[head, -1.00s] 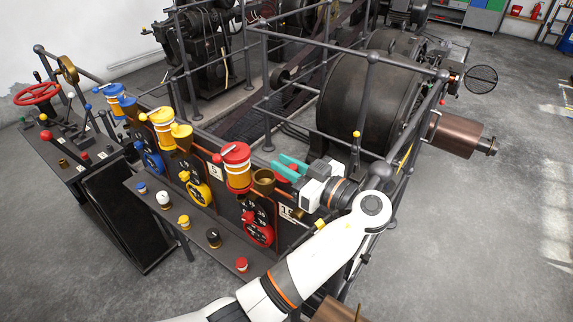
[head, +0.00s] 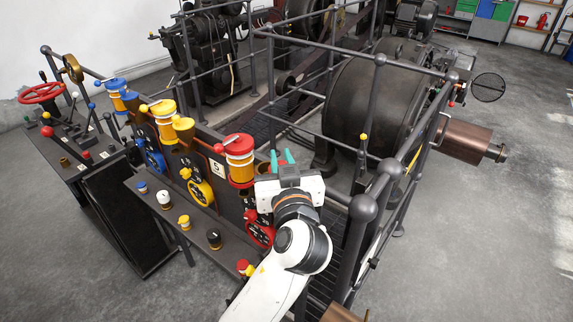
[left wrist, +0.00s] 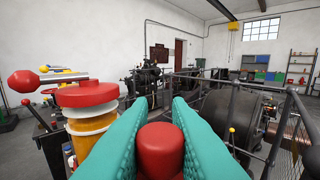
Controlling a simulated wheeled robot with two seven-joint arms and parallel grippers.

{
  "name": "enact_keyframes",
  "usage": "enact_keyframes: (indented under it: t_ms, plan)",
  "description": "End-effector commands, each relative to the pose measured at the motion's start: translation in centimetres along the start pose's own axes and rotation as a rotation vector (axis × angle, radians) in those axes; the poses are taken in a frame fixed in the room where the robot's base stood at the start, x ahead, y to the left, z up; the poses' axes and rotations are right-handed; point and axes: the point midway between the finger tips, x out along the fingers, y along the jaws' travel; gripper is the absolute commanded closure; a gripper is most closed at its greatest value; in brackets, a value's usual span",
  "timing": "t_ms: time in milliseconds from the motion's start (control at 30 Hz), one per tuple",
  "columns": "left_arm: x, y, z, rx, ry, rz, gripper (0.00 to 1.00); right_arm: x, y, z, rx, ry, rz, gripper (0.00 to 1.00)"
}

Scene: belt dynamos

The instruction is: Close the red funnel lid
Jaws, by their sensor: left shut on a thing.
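My left gripper (head: 283,159) is at the right end of the dark control panel, with its teal fingers pointing away from the head camera. In the left wrist view the two fingers (left wrist: 157,140) close on the sides of a red rounded piece (left wrist: 160,148), which I take to be part of the red funnel lid. My right gripper is not in view.
A yellow canister (head: 163,120) and yellow-topped funnel (head: 183,133) stand further left, then a blue canister (head: 116,95). A red dial (head: 259,232) sits below my gripper. A dark railing post (head: 367,210) rises close to the right, with a large drum (head: 365,110) behind.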

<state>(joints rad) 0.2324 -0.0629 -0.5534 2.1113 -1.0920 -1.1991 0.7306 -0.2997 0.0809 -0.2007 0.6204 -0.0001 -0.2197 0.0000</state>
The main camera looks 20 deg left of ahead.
Motion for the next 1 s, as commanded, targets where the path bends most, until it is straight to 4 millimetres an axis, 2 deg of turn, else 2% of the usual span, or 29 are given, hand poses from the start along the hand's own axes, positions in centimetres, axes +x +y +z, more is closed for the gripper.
enact_keyframes:
  t_ms: [600,1000]
  plan:
    - [0.7,1.9,0.5,0.01,-0.003,-0.56,1.0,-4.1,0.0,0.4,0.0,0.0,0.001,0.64]
    - [1.1,2.3,0.3,0.003,-0.002,-0.779,1.0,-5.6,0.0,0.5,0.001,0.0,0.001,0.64]
